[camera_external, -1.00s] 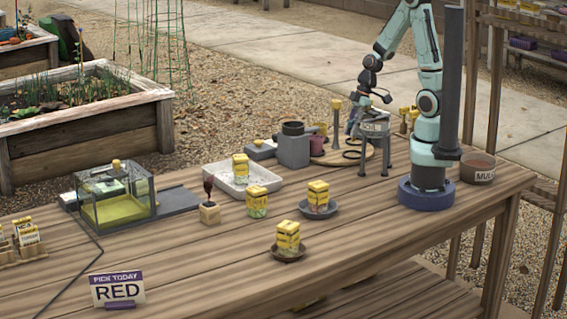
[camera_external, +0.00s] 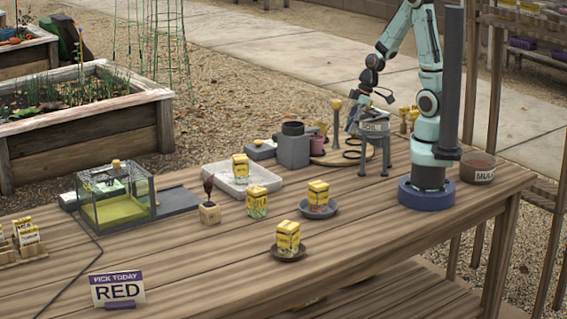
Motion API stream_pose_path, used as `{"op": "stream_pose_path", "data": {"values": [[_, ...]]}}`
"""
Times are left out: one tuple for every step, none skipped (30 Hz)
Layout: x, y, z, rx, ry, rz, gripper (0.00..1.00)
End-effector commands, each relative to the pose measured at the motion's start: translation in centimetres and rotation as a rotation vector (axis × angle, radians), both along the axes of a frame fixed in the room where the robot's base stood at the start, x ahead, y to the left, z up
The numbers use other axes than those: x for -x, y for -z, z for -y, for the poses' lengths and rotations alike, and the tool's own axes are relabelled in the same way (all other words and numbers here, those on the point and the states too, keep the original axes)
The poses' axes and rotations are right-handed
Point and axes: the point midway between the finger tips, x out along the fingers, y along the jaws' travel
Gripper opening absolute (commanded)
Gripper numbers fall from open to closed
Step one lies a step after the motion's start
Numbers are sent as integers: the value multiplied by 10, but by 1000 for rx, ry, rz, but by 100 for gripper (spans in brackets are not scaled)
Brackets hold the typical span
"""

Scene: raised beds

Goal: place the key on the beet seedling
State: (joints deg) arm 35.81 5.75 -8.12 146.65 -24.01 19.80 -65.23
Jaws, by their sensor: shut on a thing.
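The beet seedling (camera_external: 209,188) is a small dark red plant standing upright in a pale block on the table, left of centre. My gripper (camera_external: 355,124) is far to its right and further back, beside a round grey stand, pointing down. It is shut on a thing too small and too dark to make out. I cannot pick out the key for certain in this view. The gripper's fingertips are partly hidden among the objects around the stand.
The grey stand (camera_external: 374,127) is close to my gripper. A yellow-topped post (camera_external: 336,105) rises just left of it. A clear box (camera_external: 115,190) stands left.

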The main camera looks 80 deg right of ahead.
Motion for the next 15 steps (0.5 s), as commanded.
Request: {"op": "stream_pose_path", "data": {"values": [[-7,-4,9,3,49,4,0],[-11,-6,15,3,80,4,0],[-18,-9,21,2,119,4,0],[-24,-12,26,3,146,4,0],[-32,-14,29,3,166,4,0],[-42,-18,32,3,192,4,0],[-50,-20,34,2,207,4,0],[-60,-23,34,2,218,4,0],[-73,-27,33,3,234,5,0],[-83,-30,32,2,241,5,0],[-93,-33,29,2,244,5,0],[-106,-36,24,2,251,5,0],[-116,-39,19,1,250,4,0],[-127,-42,13,1,248,5,0],[-140,-45,5,1,246,4,0]]}}
